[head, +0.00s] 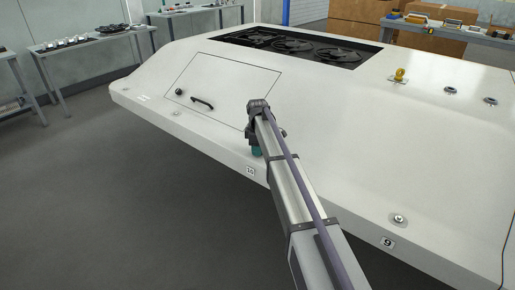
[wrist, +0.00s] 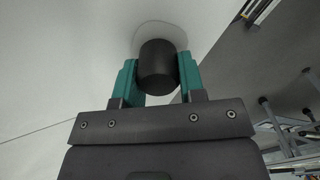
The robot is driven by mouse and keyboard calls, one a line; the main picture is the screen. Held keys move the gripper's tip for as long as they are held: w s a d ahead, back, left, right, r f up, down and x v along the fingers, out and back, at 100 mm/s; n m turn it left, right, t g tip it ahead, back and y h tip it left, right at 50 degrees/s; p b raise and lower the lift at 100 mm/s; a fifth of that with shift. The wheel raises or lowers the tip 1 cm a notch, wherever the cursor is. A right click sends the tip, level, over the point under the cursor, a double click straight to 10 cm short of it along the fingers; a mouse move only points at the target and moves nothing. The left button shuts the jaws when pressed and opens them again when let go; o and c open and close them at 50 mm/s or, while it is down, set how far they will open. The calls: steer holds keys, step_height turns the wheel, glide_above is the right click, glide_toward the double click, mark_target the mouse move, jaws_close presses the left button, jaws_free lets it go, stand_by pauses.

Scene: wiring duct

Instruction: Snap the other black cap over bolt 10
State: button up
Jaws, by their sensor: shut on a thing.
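My gripper (wrist: 158,76) has teal fingers closed on both sides of a black cap (wrist: 158,62) in the wrist view. The cap is a short dark cylinder, and its far end is at a pale round recess (wrist: 152,29) in the white panel. I cannot tell whether the cap touches the panel. In the head view my gripper (head: 256,151) is low at the panel's front edge, just above the label 10 (head: 250,170). Bolt 10 is hidden behind my gripper and the cap.
The white panel (head: 330,130) slopes around my arm. An uncovered bolt (head: 399,219) sits by label 9 (head: 388,243) at the right. A hatch with a black handle (head: 202,102) lies left of my gripper. Grey floor (head: 130,200) is open below the panel's edge.

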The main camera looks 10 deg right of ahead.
steer(key=shift+f, duration=0.3)
steer(key=o, duration=1)
step_height(320, 180, up, 11)
steer(key=p, duration=1)
steer(key=shift+r+p, duration=0.1)
steer(key=shift+p, duration=0.3)
steer(key=shift+f, duration=0.2)
